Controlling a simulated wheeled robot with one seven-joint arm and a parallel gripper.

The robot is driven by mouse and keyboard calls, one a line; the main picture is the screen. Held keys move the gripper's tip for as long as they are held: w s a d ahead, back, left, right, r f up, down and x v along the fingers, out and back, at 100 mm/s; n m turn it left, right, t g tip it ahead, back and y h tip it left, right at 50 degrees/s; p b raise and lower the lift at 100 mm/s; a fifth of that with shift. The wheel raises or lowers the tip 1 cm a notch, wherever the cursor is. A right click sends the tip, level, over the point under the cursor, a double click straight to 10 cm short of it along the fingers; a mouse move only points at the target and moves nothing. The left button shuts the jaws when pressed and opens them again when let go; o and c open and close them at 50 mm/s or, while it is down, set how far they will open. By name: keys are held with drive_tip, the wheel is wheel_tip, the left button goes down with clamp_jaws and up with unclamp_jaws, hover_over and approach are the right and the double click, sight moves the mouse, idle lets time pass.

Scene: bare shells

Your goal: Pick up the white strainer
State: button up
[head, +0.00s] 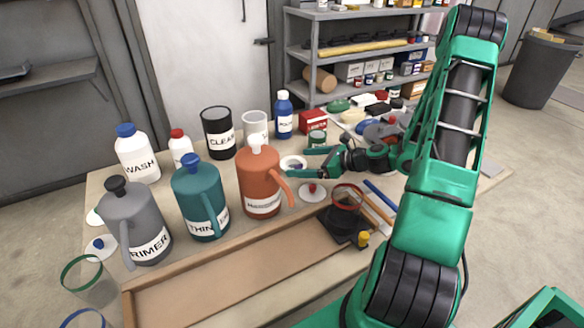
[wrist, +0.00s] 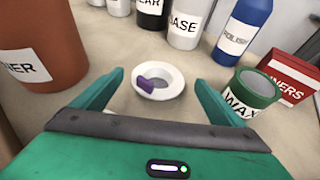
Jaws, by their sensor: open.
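The white strainer (wrist: 177,84) lies on the tabletop as a small round white rim with a grey middle. A purple piece sits at its left side in the wrist view; I cannot tell if it is part of it. In the head view the strainer (head: 289,160) is just right of the orange jug, partly behind my fingers. My gripper (head: 300,163) is open and empty, low over the table. In the wrist view its two fingers (wrist: 158,92) reach towards the strainer from either side, with the strainer ahead between the tips.
The orange jug (head: 262,180) stands close on the left. A green wax tin (wrist: 251,92) is close on the right, with a red box (wrist: 291,78) beyond. The BASE container (wrist: 188,22) and blue bottle (wrist: 242,30) stand behind. A red-knobbed lid (head: 312,192) lies in front.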

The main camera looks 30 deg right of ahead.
sight(293, 163)
drive_tip(key=shift+x, duration=1.55)
drive_tip(key=shift+s+f, duration=0.1)
drive_tip(key=c, duration=1.1)
drive_tip(key=shift+c, duration=0.2)
